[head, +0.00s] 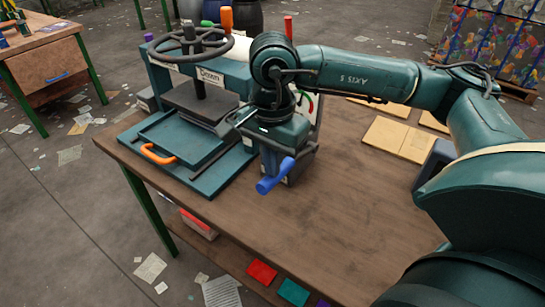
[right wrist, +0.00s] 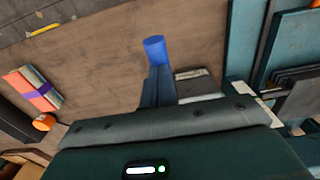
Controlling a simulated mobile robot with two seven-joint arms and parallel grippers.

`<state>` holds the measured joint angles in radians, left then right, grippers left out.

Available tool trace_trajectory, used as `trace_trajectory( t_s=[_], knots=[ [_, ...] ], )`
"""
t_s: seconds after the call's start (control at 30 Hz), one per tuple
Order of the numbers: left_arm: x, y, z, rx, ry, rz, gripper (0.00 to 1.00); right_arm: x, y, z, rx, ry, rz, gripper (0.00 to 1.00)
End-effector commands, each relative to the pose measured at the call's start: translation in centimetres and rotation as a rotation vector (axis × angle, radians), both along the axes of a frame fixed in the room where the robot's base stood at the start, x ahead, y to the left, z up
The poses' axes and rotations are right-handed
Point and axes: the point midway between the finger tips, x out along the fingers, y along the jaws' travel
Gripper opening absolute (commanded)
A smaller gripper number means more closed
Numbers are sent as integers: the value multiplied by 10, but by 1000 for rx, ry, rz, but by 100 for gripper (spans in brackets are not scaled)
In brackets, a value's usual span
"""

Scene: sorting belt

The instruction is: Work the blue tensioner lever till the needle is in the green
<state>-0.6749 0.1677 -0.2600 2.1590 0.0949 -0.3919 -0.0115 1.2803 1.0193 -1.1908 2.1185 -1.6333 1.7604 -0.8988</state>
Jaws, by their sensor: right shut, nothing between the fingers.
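The blue tensioner lever (head: 275,177) sticks out toward the front from a small grey block by the right side of the press. In the right wrist view the lever's blue end (right wrist: 155,48) shows just beyond the fingers. My right gripper (head: 272,162) is shut and empty, pointing down close by the lever; I cannot tell whether it touches it. Its closed fingers also show in the right wrist view (right wrist: 158,87). The gauge (head: 309,104) is mostly behind my right arm; a bit of red and green shows, but the needle is hidden. My left gripper is out of view.
The teal press (head: 166,75) with a handwheel (head: 191,42) and an orange-handled tray (head: 158,154) stands left of the lever. Tan boards (head: 398,143) lie at the right on the brown table (head: 335,215). The table's front middle is clear.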

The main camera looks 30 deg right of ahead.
Motion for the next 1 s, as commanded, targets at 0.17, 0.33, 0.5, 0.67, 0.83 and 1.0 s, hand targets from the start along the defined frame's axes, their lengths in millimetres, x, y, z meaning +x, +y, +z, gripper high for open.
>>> trace_trajectory(
  t_s=[0.17, 0.33, 0.5, 0.67, 0.83, 1.0],
  knots=[
    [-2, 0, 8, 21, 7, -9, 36, 0, 0, 22, 1, -1, 1, 0],
    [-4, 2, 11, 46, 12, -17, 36, 0, 0, 39, 0, -1, 0, 0],
    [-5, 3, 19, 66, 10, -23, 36, 0, 0, 56, 1, -1, 0, 0],
    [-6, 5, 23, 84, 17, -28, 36, 0, 0, 71, 0, 0, 0, 0],
    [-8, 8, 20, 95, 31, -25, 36, 0, 0, 81, 1, -1, 0, 0],
    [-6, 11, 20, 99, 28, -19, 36, 0, 0, 81, 1, 0, 0, 0]
  ],
)
